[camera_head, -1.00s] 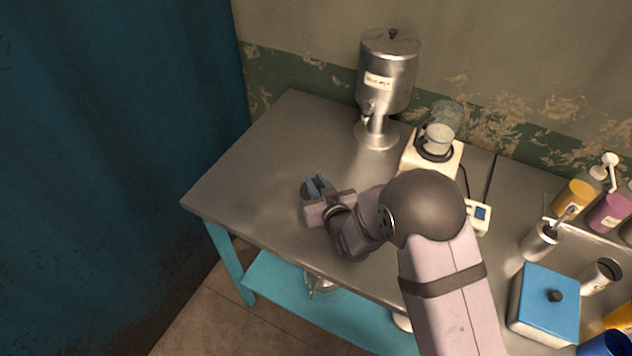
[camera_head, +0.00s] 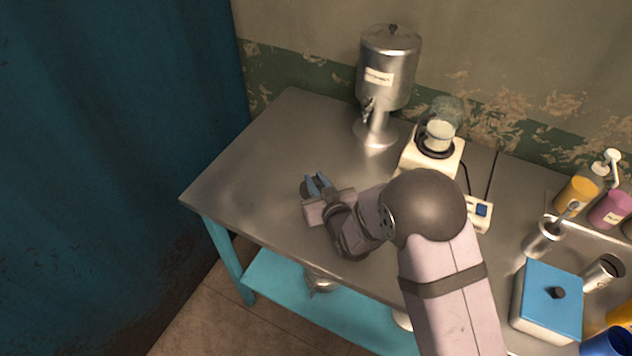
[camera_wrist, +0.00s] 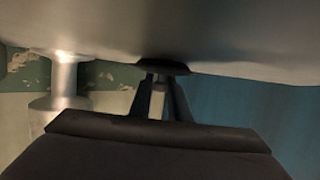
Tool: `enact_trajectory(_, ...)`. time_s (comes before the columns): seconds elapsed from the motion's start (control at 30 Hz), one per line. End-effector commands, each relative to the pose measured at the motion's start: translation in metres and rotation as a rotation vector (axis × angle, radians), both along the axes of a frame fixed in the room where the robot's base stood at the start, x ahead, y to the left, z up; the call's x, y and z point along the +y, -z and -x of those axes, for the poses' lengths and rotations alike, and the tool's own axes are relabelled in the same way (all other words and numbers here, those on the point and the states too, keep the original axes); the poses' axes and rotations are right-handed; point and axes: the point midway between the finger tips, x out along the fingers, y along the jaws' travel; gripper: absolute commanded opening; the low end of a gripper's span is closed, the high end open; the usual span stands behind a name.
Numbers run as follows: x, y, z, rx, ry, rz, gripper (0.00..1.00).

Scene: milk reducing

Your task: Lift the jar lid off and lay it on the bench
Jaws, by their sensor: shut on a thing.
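My gripper (camera_head: 317,184) is over the left part of the bench (camera_head: 255,160), shut on the dark round jar lid (camera_head: 306,189). The arm and fingers partly hide the lid in the head view. In the wrist view, which is upside down, the lid (camera_wrist: 163,66) is a thin dark disc at the fingertips (camera_wrist: 163,85). It lies flat against or very close to the grey bench top; I cannot tell if it touches. The glass jar (camera_head: 440,128), with pale contents, stands open on a cream-coloured unit (camera_head: 412,158) at the back.
A metal dispenser (camera_head: 388,75) stands at the back of the bench. A small cream box (camera_head: 479,213) with a blue screen is right of my arm. A blue-lidded container (camera_head: 546,300), cups and bottles crowd the right side. The bench left of my gripper is clear.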

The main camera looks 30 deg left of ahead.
Motion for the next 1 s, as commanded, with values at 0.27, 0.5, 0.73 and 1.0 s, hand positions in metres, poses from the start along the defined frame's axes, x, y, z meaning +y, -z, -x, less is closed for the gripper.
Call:
enact_trajectory(0.27, -0.003, 0.016, 0.003, 0.013, 0.0, 0.012, 0.0)
enact_trajectory(0.5, -0.003, 0.019, 0.004, 0.017, 0.001, 0.014, 0.0)
enact_trajectory(0.73, -0.003, 0.02, 0.004, 0.018, 0.0, 0.014, 0.28)
enact_trajectory(1.0, -0.004, 0.02, 0.004, 0.02, 0.0, 0.016, 0.38)
